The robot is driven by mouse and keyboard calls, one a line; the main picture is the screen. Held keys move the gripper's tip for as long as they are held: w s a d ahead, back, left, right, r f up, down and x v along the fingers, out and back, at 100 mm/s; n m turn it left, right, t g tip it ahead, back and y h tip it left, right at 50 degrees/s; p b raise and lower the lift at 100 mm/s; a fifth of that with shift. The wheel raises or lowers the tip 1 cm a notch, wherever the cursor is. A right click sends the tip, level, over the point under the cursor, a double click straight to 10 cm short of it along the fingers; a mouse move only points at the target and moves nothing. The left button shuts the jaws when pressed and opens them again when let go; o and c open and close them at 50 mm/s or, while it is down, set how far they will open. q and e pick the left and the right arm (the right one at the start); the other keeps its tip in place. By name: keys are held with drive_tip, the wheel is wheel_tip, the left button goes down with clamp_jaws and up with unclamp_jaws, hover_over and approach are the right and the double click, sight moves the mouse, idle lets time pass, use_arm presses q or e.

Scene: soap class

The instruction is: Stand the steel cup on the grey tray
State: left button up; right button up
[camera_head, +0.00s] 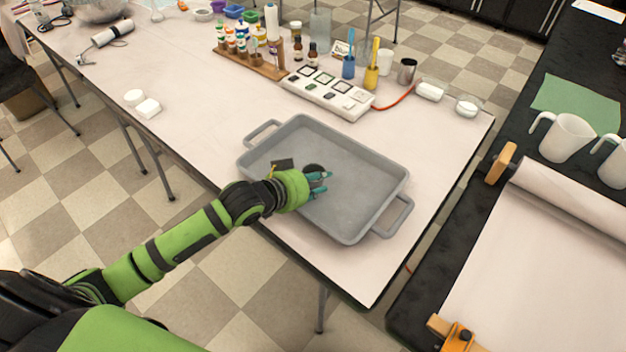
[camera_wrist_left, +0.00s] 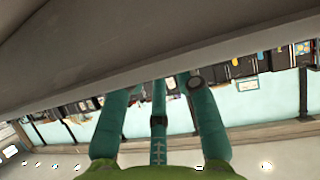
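The steel cup (camera_head: 406,70) stands upright near the back right of the white table, well apart from my grippers. The grey tray (camera_head: 345,232) lies in the middle of the table. My left gripper (camera_head: 320,181) reaches over the tray, its teal fingers pointing right. In the left wrist view the fingers (camera_wrist_left: 158,110) are spread, with nothing seen held between them. The tray (camera_wrist_left: 150,65) fills the top of that upside-down view. A dark oval patch shows beside the fingers in the head view; I cannot tell what it is. My right gripper is out of view.

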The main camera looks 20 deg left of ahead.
use_arm(q)
drive_tip(key=v, duration=1.2)
drive_tip(key=shift+r, duration=0.2)
